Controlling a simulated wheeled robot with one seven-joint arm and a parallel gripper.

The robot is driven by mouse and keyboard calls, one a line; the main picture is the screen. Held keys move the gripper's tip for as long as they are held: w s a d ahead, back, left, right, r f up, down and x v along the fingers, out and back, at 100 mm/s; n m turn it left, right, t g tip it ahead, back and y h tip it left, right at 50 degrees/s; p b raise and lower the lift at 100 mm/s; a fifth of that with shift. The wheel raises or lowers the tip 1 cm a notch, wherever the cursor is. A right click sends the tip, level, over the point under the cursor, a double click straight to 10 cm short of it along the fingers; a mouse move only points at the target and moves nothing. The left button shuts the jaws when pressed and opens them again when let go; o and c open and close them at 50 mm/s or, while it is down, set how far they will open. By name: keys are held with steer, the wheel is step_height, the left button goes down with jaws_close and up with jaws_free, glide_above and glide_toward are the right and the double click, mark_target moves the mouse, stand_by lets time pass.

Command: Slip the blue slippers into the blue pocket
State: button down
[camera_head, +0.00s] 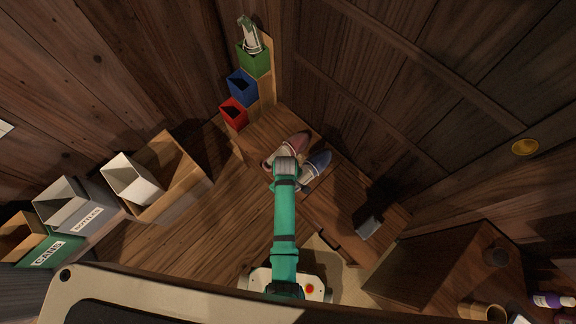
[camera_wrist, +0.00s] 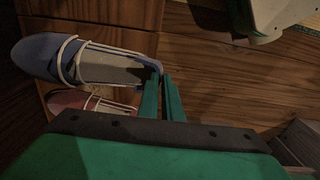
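The blue slippers (camera_head: 316,167) lie toe up and to the right on the wooden bench in the head view. In the wrist view the blue slippers (camera_wrist: 82,60) show pale insides and white bands, with the heel at my fingertips. My gripper (camera_head: 286,168) is over the heel end. In the wrist view my gripper's (camera_wrist: 162,77) two green fingers stand close together with a narrow gap, and the heel edge appears between their tips. Whether the slippers are lifted is unclear. The blue pocket (camera_head: 242,88) is on the wooden rack, between the red and green pockets.
Red slippers (camera_head: 294,142) lie beside the blue ones. The red pocket (camera_head: 233,114) looks empty; the green pocket (camera_head: 254,60) holds something pale and green. A grey object (camera_head: 369,228) lies on the bench at right.

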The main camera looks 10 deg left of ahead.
steer(key=shift+w+d+f, duration=0.6)
steer(key=shift+w+f, duration=0.2)
steer(key=shift+f, duration=0.15)
steer(key=shift+w+f, duration=0.15)
steer(key=shift+f, duration=0.15)
steer(key=shift+a+f, duration=0.1)
steer(key=shift+f, duration=1.3)
steer(key=c, duration=1.9)
jaws_free()
steer(key=shift+w+f, duration=0.1)
steer(key=shift+c, duration=0.2)
steer(key=shift+a, duration=0.1)
